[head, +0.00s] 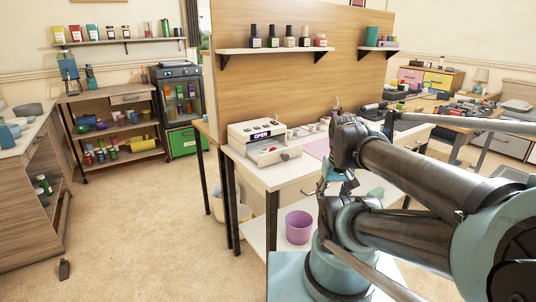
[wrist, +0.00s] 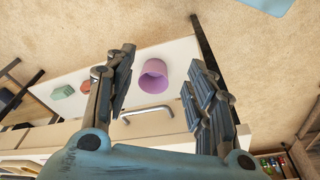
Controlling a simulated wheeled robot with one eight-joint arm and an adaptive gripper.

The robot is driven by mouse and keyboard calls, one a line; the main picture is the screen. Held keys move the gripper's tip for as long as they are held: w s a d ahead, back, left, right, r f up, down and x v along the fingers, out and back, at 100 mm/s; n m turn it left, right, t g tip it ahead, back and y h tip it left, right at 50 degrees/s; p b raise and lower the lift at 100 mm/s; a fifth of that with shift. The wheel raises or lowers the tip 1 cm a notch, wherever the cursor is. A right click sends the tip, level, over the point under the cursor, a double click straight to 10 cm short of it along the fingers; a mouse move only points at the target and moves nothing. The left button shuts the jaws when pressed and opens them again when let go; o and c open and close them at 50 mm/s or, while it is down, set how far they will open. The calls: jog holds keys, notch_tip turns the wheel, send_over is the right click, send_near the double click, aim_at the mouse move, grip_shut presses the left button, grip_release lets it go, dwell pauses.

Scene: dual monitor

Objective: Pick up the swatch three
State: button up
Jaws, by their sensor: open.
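I cannot pick out swatch three for certain in either view. The small items on the white nail desk (head: 290,172), near the pink mat (head: 317,149), are too small or hidden to name. My gripper (wrist: 162,84) is open in the wrist view, with nothing between its fingertips. Beyond the gap between its fingers is a purple pot (wrist: 153,75) on the desk's lower shelf. In the head view, my arm covers much of the desk's right side, and my gripper is hard to make out there.
The purple pot also shows in the head view (head: 299,227). A drawer handle (wrist: 147,112) lies near the fingers. A wooden partition (head: 290,90) stands behind the desk. Floor at left is mostly clear.

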jog(key=w+a+r+n, duration=0.3)
jog(key=w+r, duration=0.5)
jog(key=r, duration=0.1)
notch_tip(320, 180, up, 10)
jog(key=n+g, duration=0.2)
jog(key=n, duration=0.6)
send_over(265, 149)
jog(key=f, duration=1.1)
jog(key=shift+s+f, duration=0.2)
jog(key=shift+f, duration=2.7)
jog(key=c, duration=0.9)
